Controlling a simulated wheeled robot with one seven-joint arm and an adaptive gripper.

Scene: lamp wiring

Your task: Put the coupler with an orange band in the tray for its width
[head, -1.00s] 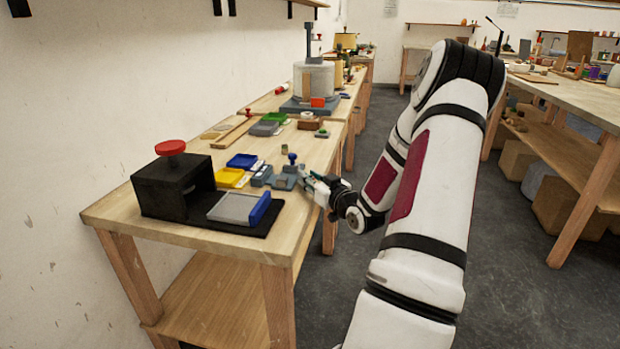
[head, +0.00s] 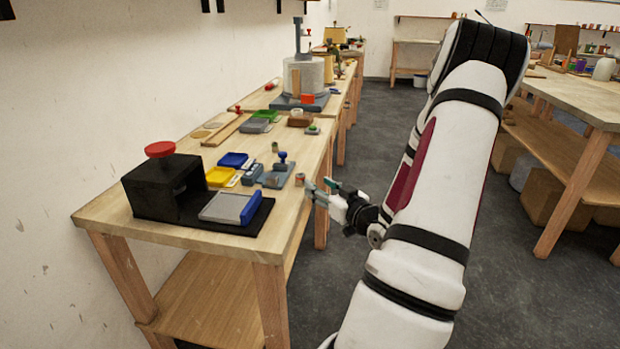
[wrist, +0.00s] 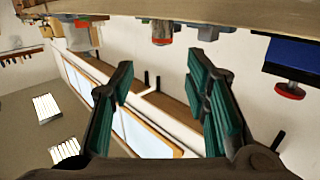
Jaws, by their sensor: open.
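A small coupler (head: 299,179) with a faint orange-red band stands near the table's right edge, beside the grey fixture with a blue knob (head: 276,175). My gripper (head: 318,189) is open, just right of the coupler and apart from it. In the wrist view my gripper (wrist: 160,70) shows its two green-padded fingers spread with nothing between them. A blue tray (head: 232,160) and a yellow tray (head: 219,177) lie left of the fixture. A green tray (head: 265,115) lies farther back. Tray width markings are too small to read.
A black box with a red knob (head: 160,150) and a grey plate with a blue edge (head: 230,207) occupy the table's near end. Another small cylinder (head: 275,147) stands behind the fixture. A grey drum (head: 308,75) stands farther back. The floor right of the table is open.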

